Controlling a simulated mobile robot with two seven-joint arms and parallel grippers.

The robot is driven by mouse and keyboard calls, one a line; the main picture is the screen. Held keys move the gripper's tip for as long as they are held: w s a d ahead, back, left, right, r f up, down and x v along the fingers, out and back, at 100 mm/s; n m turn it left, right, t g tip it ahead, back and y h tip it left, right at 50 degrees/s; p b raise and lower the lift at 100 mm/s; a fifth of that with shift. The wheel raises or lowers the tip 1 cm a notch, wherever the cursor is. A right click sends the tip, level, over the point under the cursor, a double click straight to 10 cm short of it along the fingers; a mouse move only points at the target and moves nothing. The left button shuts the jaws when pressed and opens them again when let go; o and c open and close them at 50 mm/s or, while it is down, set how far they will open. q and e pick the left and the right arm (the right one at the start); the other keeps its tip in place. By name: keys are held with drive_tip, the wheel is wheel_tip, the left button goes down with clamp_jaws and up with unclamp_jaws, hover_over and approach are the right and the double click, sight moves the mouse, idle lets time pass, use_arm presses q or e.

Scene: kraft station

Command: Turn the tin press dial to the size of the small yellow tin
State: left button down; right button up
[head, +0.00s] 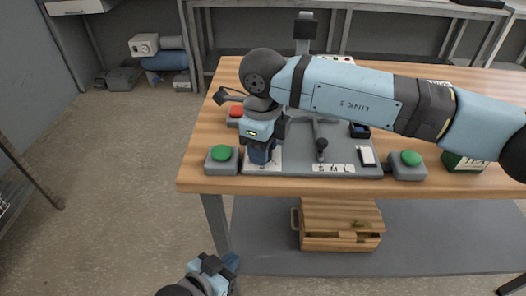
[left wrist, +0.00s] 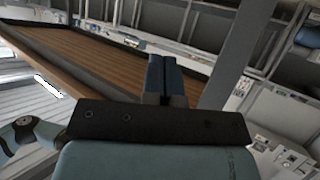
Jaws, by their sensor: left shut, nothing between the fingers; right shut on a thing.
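The press base (head: 300,166) is a grey plate on the wooden table, partly hidden under my right arm. A black knob (head: 321,146) stands on it, just behind a white strip lettered S M L (head: 333,168), near the S end. My right gripper (head: 262,158) points down at the plate's left part, over a white patch, left of and apart from the knob. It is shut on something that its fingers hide. My left gripper (head: 232,262) is shut and empty, low in front of the table; its blue fingers also show in the left wrist view (left wrist: 166,80). I see no yellow tin.
Green buttons on grey boxes stand left (head: 221,153) and right (head: 410,158) of the plate, with a red button (head: 236,111) behind the left one. A green container (head: 463,163) stands at the right. A wooden crate (head: 341,243) is under the table (head: 290,186).

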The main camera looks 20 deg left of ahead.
drive_tip(key=m+b, duration=0.1)
drive_tip(key=m, duration=0.2)
drive_tip(key=shift+m, duration=0.3)
drive_tip(key=shift+m+b, duration=0.3)
drive_tip(key=shift+m, duration=0.2)
use_arm(q)
drive_tip(key=shift+w+d+r+t+h, duration=0.15)
drive_tip(key=shift+w+d+r+t, duration=0.15)
drive_tip(key=shift+r, duration=0.2)
drive_tip(key=shift+w+d+r+t+h, duration=0.15)
drive_tip(key=shift+w+r+t, duration=0.2)
drive_tip(key=shift+r, duration=0.15)
drive_tip(key=shift+f, duration=0.15)
use_arm(e)
drive_tip(key=o, duration=0.9)
use_arm(q)
drive_tip(key=shift+s+d+f, duration=0.1)
drive_tip(key=shift+s+f, duration=0.1)
drive_tip(key=shift+s, duration=0.05)
drive_tip(key=shift+s, duration=0.1)
use_arm(e)
drive_tip(key=shift+r, duration=0.15)
